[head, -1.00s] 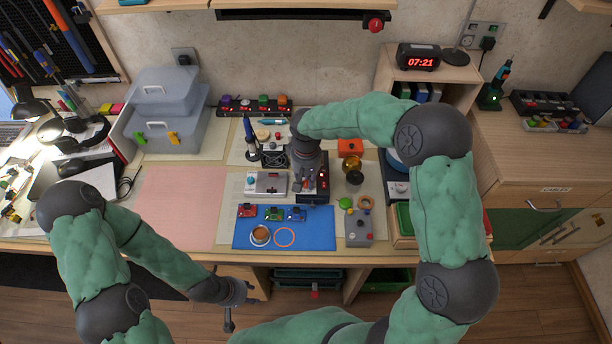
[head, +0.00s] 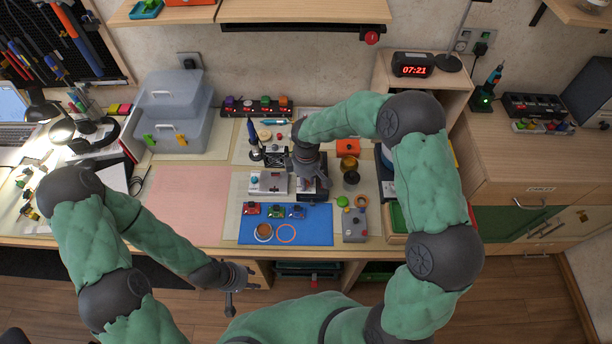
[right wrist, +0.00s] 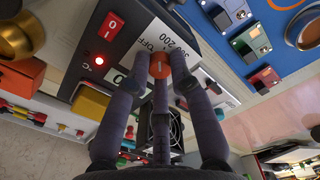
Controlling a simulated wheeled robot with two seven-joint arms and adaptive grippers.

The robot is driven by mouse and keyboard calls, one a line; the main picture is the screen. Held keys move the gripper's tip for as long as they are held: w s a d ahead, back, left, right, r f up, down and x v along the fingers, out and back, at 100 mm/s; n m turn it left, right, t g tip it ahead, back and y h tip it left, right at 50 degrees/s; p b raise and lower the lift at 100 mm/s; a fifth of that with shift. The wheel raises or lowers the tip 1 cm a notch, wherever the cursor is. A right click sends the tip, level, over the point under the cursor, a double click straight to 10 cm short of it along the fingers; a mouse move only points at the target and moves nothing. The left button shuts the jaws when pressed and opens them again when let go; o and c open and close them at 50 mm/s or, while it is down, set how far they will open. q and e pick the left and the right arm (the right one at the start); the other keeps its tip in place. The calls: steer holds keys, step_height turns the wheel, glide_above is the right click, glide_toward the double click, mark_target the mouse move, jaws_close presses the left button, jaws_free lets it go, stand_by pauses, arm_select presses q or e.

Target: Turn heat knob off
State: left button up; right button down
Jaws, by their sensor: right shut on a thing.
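A red rocker switch (right wrist: 112,27) and a lit red lamp (right wrist: 99,61) are on the same face. In the head view the black station (head: 314,192) stands mid-bench, and my right gripper (head: 307,172) is over it and hides the knob. My left gripper (head: 232,290) hangs in front of the bench edge; its finger opening is unclear.
A grey box with a blue button (head: 267,183) stands just left of the station. A blue mat (head: 285,232) with small boards and a cup lies in front. A soldering iron in its stand (head: 253,140) is behind left. The pink mat (head: 187,205) is clear.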

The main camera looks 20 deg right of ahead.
steer(key=n+p, duration=0.2)
steer(key=n, duration=0.1)
steer(key=shift+r+n, duration=0.1)
steer(key=shift+n, duration=0.2)
steer(key=shift+n+p, duration=0.75)
steer(key=shift+n, duration=0.55)
steer(key=c, duration=1.1)
jaws_free()
step_height(320, 180, up, 12)
